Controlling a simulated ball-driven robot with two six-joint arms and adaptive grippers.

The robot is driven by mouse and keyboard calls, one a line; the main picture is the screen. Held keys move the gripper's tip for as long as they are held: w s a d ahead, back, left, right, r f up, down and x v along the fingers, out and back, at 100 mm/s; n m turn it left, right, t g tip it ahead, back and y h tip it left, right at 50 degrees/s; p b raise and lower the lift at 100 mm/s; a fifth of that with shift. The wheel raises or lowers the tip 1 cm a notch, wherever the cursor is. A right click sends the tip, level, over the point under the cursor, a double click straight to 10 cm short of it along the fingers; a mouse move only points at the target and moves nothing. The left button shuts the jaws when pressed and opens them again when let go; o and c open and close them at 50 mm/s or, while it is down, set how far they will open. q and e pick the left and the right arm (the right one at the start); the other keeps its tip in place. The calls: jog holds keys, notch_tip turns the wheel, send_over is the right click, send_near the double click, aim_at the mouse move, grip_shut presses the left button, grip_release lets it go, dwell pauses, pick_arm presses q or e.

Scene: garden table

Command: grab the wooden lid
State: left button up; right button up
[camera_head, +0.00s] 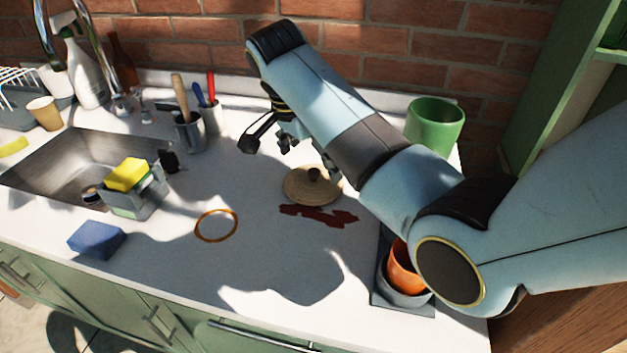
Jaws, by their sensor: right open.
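The round pale wooden lid (303,191) lies flat on the white counter, near the middle of the head view, with its dark knob on top. My forearm passes close beside it in the picture and hides some of the area at its right. My right gripper (268,145) is open and empty, up and left of the lid, apart from it. The forearm partly covers the gripper, so its exact height over the counter is hard to tell. My left gripper is not in view.
A dark red stain (318,216) lies in front of the lid. A thin orange ring (197,228) is to its left. A utensil cup (189,133) stands behind left, a green pot (436,124) behind right. An orange cup (402,268) sits at right. The front middle counter is clear.

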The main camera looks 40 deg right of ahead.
aim_at(314, 172)
jog(key=x, duration=0.3)
jog(key=shift+w+f, duration=0.1)
jog(key=shift+f, duration=0.4)
jog(key=c, duration=1.6)
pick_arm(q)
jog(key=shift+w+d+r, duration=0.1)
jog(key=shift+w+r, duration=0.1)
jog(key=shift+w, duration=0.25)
pick_arm(e)
jog(key=shift+s, duration=0.25)
grip_shut()
